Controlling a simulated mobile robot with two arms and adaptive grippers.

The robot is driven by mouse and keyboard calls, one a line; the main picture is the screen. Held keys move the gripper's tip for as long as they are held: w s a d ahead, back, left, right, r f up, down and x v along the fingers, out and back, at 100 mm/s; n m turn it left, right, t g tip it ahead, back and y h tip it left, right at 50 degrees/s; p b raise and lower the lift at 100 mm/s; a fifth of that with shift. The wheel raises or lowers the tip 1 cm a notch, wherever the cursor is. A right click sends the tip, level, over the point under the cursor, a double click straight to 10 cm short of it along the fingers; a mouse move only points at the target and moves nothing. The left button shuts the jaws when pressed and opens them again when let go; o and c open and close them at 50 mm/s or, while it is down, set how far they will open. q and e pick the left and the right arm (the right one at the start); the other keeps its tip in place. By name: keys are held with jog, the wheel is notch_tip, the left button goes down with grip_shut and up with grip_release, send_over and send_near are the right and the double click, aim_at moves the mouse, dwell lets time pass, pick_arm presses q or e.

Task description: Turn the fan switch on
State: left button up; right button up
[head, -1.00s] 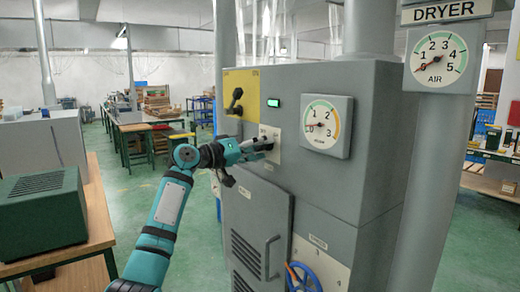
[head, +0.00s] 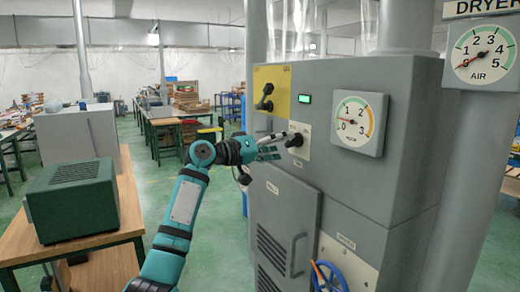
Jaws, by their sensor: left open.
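A black switch knob (head: 294,140) sits on a pale plate (head: 304,151) on the grey dryer cabinet (head: 400,110). The small label above it is too small to read, so I cannot confirm that it is the fan switch. My left gripper (head: 280,145) is open, just left of this knob, with its fingers pointing at it. I see nothing held between them. Whether a fingertip touches the knob I cannot tell. My right gripper is not in view.
A yellow panel (head: 284,80) with a black lever (head: 264,103) is up and left. A green display (head: 304,98) is lit. A green box (head: 72,200) stands on a wooden table (head: 128,215).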

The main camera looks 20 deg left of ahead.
pick_arm(q)
jog(key=v, duration=0.8)
jog(key=shift+s+a, duration=0.2)
